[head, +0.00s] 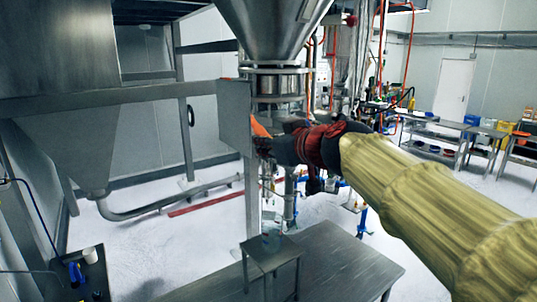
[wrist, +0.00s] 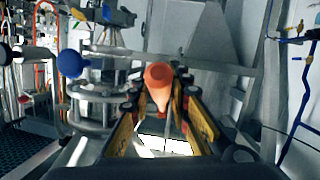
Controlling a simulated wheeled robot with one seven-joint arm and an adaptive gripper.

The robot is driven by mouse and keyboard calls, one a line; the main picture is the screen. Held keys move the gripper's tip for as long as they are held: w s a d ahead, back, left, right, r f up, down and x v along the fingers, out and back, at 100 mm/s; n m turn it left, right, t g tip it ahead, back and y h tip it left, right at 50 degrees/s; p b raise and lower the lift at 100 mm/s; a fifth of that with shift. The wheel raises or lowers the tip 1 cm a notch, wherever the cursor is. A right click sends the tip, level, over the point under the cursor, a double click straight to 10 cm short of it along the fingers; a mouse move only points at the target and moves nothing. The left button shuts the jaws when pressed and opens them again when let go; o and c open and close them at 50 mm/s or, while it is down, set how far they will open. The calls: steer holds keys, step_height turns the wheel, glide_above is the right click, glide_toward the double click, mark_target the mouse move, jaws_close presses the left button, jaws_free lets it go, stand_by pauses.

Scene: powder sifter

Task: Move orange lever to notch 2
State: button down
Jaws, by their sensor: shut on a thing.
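The orange lever (wrist: 160,84) shows in the wrist view as a rounded, tapering handle between the two fingers of my gripper (wrist: 159,98). The gripper is shut on it, one finger on each side. In the head view a small part of the orange lever (head: 260,129) shows at the edge of a grey metal plate (head: 235,115), below the steel hopper. My gripper (head: 263,145) is at the lever there, with my yellow-sleeved arm reaching in from the right. The notches cannot be made out in either view, so the lever's notch cannot be told.
The steel hopper (head: 272,30) hangs above the gripper. A metal table (head: 330,262) stands below. A blue ball knob (wrist: 70,63) is left of the lever in the wrist view. Steel frame beams (head: 150,97) run at the left. Benches (head: 430,140) stand far right.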

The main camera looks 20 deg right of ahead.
stand_by(0.4)
steer(key=c, duration=1.6)
jaws_free()
steer(key=shift+c, duration=0.2)
steer(key=shift+s, duration=0.1)
steer(key=v, duration=1.1)
steer(key=shift+s, duration=0.35)
steer(key=shift+d, duration=0.1)
